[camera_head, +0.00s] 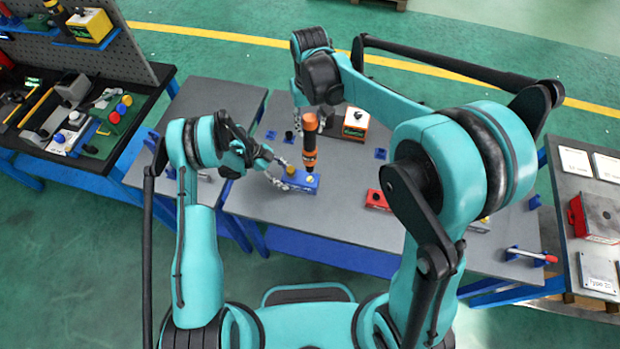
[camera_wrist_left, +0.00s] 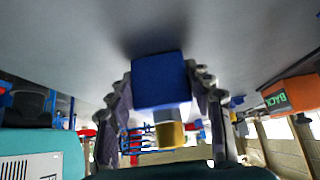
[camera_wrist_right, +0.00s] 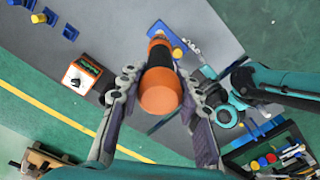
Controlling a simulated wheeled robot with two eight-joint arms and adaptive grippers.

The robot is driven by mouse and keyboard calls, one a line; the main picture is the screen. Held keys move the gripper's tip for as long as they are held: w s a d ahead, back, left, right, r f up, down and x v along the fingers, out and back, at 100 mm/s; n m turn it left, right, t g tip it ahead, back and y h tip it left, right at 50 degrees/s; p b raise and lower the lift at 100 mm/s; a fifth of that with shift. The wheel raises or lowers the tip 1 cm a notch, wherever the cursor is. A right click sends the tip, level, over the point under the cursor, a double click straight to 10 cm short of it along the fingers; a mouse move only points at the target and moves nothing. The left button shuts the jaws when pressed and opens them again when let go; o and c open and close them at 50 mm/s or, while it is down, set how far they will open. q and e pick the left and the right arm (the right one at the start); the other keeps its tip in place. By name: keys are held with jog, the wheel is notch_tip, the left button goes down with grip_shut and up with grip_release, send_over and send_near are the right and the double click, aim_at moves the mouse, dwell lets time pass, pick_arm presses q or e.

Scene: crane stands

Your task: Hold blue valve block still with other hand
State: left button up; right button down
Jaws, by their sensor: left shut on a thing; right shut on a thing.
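The blue valve block (camera_head: 304,181) lies on the grey worktable, with brass-coloured parts on top. My left gripper (camera_head: 279,173) is shut on its left end from the side. In the left wrist view the block (camera_wrist_left: 158,80) sits between the fingers, with a yellow cylinder at its near end. My right gripper (camera_wrist_right: 160,88) is shut on an orange and black tool (camera_head: 310,140), held upright over the block. In the right wrist view the tool (camera_wrist_right: 160,93) hides its own lower tip and part of the block (camera_wrist_right: 166,35). I cannot tell whether the tip touches the block.
A red block (camera_head: 377,200) lies to the right on the worktable (camera_head: 345,225). An orange and white box (camera_head: 355,123) stands behind. A side bench (camera_head: 85,160) at left holds tools and coloured knobs.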

aim_at(310, 140)
dwell(0.4)
jog(key=shift+r+m, duration=0.25)
jog(key=shift+m, duration=0.45)
jog(key=shift+r+m, duration=0.25)
jog(key=shift+m, duration=0.45)
jog(key=shift+f, duration=2.9)
jog(key=shift+f, duration=0.95)
